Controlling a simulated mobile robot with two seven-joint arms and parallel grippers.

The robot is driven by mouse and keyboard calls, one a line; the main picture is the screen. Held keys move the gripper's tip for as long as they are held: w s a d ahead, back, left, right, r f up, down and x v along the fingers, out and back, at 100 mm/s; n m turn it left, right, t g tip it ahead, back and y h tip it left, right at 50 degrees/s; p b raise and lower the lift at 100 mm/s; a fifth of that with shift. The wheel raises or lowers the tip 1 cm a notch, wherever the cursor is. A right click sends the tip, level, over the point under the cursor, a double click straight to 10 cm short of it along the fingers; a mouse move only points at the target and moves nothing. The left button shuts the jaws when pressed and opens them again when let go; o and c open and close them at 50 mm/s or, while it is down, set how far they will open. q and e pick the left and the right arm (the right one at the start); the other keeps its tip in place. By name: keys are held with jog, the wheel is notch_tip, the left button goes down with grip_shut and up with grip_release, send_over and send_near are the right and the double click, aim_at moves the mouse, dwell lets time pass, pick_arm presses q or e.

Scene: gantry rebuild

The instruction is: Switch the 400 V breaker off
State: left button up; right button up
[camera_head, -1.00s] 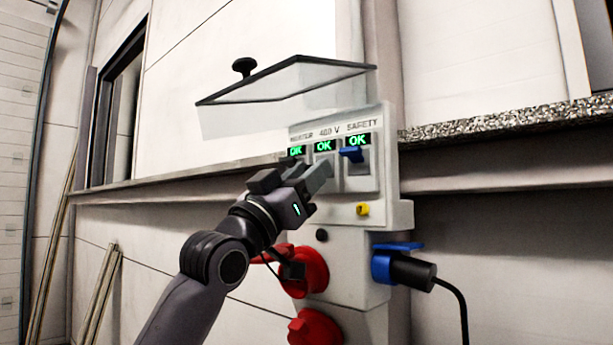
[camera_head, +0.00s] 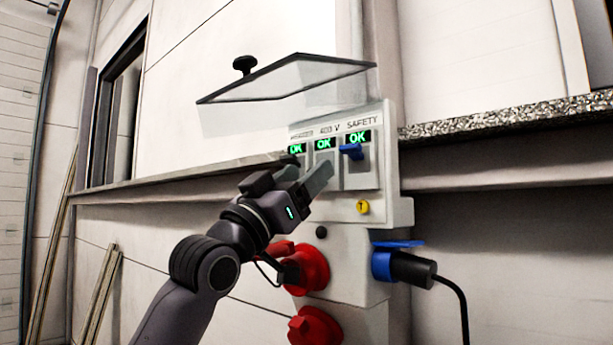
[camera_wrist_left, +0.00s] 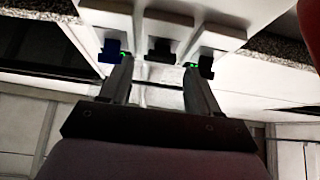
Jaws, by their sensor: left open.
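The 400 V breaker (camera_head: 324,144) is the middle of three breakers on the grey panel; its display reads a green OK. My left gripper (camera_head: 306,175) is just in front of and below it, and hides its lever in the head view. In the left wrist view the dark middle lever (camera_wrist_left: 160,48) lies beyond and between the open, empty fingers (camera_wrist_left: 158,78). I cannot tell whether they touch anything. The SAFETY breaker (camera_head: 358,139) has a blue lever and reads OK. The leftmost breaker (camera_head: 297,149) also reads OK. My right gripper is not in view.
A raised clear cover (camera_head: 290,80) with a black knob hangs above the panel. Below are a yellow button (camera_head: 362,207), red sockets (camera_head: 314,328) and a blue socket with a black plug (camera_head: 412,270). A ledge (camera_head: 500,125) runs along the right.

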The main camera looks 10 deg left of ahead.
pick_arm(q)
jog(key=b+v, duration=0.1)
jog(key=v, duration=0.4)
jog(key=shift+s+a+f+b, duration=0.15)
jog(key=shift+s+f+b, duration=0.05)
jog(key=shift+b, duration=0.1)
